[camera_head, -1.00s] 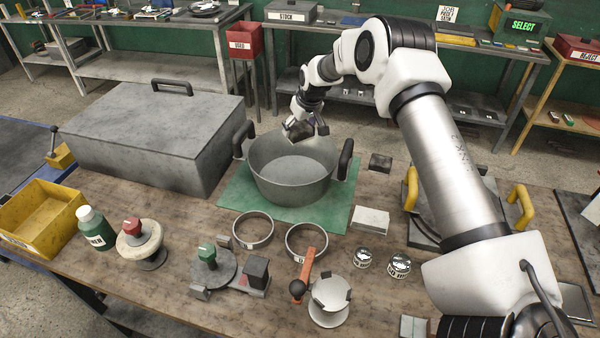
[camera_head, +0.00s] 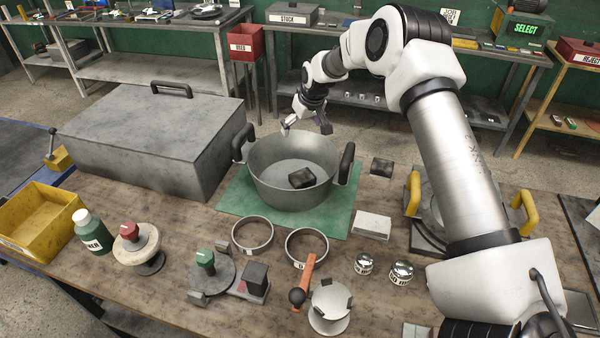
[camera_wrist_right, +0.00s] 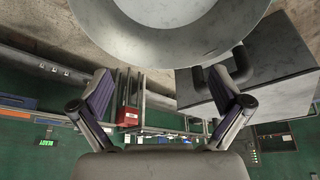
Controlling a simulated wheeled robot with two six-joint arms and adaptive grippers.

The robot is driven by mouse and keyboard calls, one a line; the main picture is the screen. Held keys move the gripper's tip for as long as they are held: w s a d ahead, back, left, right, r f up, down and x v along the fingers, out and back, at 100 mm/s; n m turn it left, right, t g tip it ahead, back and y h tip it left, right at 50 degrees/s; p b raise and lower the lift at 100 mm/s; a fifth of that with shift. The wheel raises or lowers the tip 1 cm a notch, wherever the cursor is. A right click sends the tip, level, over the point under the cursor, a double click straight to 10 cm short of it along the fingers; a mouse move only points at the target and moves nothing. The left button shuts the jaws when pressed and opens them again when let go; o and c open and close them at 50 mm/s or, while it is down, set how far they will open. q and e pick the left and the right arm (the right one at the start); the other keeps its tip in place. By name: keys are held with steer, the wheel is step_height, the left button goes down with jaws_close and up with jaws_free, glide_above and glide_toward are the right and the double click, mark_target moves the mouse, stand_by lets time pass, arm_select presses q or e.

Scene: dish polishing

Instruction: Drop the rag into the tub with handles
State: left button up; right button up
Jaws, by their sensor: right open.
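The tub with handles (camera_head: 290,192) is a round grey metal pan with a dark handle on each side, standing on a green mat (camera_head: 232,197). The rag (camera_head: 301,178), a small dark folded block, lies inside on the tub's floor, right of centre. My right gripper (camera_head: 307,129) is open and empty above the tub's far rim. In the right wrist view its two fingers (camera_wrist_right: 165,95) stand wide apart with nothing between them, and the tub's rim (camera_wrist_right: 180,55) fills the top. The rag is not visible there. My left gripper is not in view.
A large grey lidded box (camera_head: 150,140) stands left of the tub. Metal rings (camera_head: 252,234), a white block (camera_head: 371,224) and a dark block (camera_head: 381,167) lie around the mat. A yellow bin (camera_head: 40,215) is at the left edge.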

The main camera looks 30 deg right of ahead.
steer(key=v, duration=0.9)
